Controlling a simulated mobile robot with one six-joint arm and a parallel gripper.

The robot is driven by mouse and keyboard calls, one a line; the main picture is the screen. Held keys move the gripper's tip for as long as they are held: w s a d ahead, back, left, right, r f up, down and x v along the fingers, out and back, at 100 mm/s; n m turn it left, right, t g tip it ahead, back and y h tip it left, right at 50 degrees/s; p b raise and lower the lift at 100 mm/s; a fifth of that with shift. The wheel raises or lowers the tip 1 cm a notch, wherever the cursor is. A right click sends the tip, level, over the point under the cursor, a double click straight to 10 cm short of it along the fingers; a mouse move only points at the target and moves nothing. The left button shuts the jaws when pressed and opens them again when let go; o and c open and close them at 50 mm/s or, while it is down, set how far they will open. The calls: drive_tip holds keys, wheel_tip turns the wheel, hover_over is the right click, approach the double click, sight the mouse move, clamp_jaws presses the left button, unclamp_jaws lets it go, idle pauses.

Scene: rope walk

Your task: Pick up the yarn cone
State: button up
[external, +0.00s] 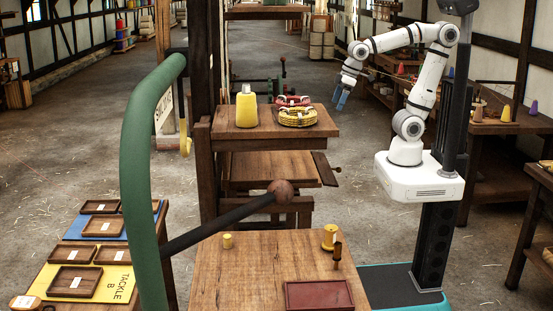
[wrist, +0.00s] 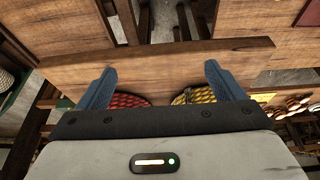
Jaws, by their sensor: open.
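Red rope (external: 293,100) and yellow rope (external: 298,118) lie coiled right of the cone. A lower table (external: 250,265) carries small yellow spools and a dark red tray (external: 319,295). A green curved post (external: 147,170) stands in the left foreground. More cones (external: 506,113) stand on a right-hand bench.

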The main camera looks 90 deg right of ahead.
drive_tip(key=w+a+r+m+t, duration=0.15)
drive_tip(key=w+r, duration=0.25)
drive_tip(key=w, duration=0.5)
drive_tip(key=w+a+r+n, duration=0.1)
drive_tip(key=w+a+r, duration=0.25)
drive_tip(key=w, duration=0.65)
drive_tip(key=m+h, duration=0.1)
drive_tip(key=m, duration=0.1)
approach(246, 95)
drive_tip(key=d+f, duration=0.3)
drive_tip(key=shift+n+t, duration=0.25)
drive_tip(key=shift+t, duration=0.2)
drive_tip(key=p+x, duration=0.1)
drive_tip(key=x, duration=0.3)
drive_tip(key=p+x, duration=0.2)
drive_tip(key=x, duration=0.1)
drive_tip(key=shift+w+a+f+p, duration=0.2)
drive_tip(key=shift+w+p, duration=0.1)
drive_tip(key=shift+w, duration=0.15)
drive_tip(key=shift+c, duration=0.6)
drive_tip(key=c, duration=1.4)
